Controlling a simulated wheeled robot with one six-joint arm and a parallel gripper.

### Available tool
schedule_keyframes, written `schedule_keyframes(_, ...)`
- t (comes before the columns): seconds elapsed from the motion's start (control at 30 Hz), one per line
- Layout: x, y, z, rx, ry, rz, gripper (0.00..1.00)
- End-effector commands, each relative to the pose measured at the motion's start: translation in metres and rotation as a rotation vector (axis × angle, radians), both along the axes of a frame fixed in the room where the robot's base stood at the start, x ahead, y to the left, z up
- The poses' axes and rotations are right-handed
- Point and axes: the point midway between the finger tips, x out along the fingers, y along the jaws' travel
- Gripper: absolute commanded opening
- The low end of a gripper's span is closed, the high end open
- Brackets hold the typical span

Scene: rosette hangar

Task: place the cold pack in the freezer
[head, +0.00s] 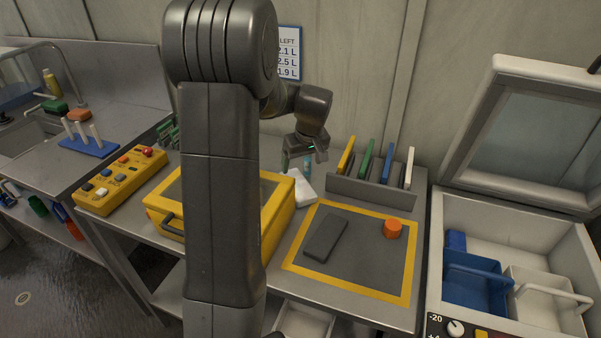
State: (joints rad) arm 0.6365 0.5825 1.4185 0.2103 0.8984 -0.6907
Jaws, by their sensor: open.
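The freezer (437,225) is the white chest at the right, with its lid (497,67) raised. Inside are a blue basket (475,283) and a white basket (545,300), each with a handle, and a small blue block (456,241) in the back left corner. My gripper (303,158) is open, at the back of the bench behind the yellow case. Close below it are a small light-blue item (307,166) and a flat white item (300,187). I cannot tell for certain which thing is the cold pack. My arm hides part of the bench.
A yellow-bordered mat (350,274) holds a dark flat block (325,238) and an orange cylinder (393,229). Behind it a grey rack (370,195) holds coloured panels upright. A yellow case (281,215) and a yellow button box (121,180) stand to the left. The freezer top is open.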

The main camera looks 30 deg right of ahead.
Motion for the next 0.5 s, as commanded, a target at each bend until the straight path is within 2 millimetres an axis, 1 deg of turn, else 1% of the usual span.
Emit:
schedule_keyframes(0.07, -0.002, 0.0, 0.007, -0.001, -0.002, 0.0, 0.83)
schedule_keyframes(0.1, -0.003, 0.0, 0.009, 0.0, 0.0, 0.0, 0.87)
schedule_keyframes(0.27, -0.006, 0.0, 0.013, -0.002, -0.003, 0.0, 0.87)
schedule_keyframes(0.43, -0.01, 0.001, 0.02, -0.003, -0.001, -0.001, 0.87)
schedule_keyframes(0.5, -0.009, 0.001, 0.018, -0.001, 0.002, 0.0, 0.87)
